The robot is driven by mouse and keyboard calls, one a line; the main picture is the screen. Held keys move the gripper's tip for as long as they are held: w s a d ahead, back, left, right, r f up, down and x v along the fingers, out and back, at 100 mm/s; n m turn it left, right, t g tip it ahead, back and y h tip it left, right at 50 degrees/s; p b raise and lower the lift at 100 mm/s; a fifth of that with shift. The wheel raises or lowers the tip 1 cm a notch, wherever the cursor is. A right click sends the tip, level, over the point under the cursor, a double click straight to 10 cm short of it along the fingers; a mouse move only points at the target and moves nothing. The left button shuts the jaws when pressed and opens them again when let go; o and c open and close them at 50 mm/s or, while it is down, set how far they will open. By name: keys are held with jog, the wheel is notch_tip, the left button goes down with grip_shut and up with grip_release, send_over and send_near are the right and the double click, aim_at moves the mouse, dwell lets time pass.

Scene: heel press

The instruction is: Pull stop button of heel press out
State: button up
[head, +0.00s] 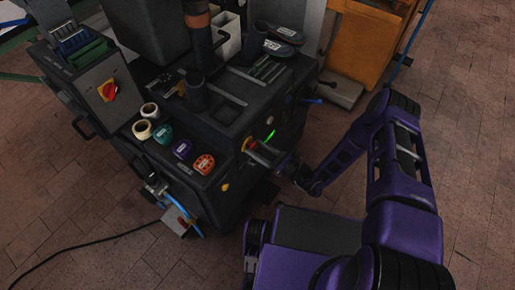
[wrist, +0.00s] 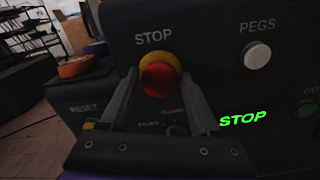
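The red stop button (wrist: 160,79) sits in a yellow collar (wrist: 159,60) on the dark front panel of the heel press, below the printed word STOP. My gripper (wrist: 160,82) has its fingers apart, one on each side of the button. The fingertips are very close to the button's sides; I cannot tell whether they touch it. In the head view, my gripper (head: 258,149) is at the press's front face, and the stop button (head: 250,143) is partly hidden beside it.
RESET is printed at left. Tape rolls (head: 203,164) stand on the press top's front edge. A blue hose (head: 184,213) hangs at its lower front. Brick floor (head: 470,130) lies open at right.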

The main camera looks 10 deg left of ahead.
grip_shut()
jog(key=shift+s+d, duration=0.3)
jog(key=shift+d, duration=0.25)
jog(key=shift+f, duration=0.1)
jog(key=shift+o, duration=2.4)
grip_release()
jog(key=v, duration=1.7)
jog(key=shift+d, duration=0.25)
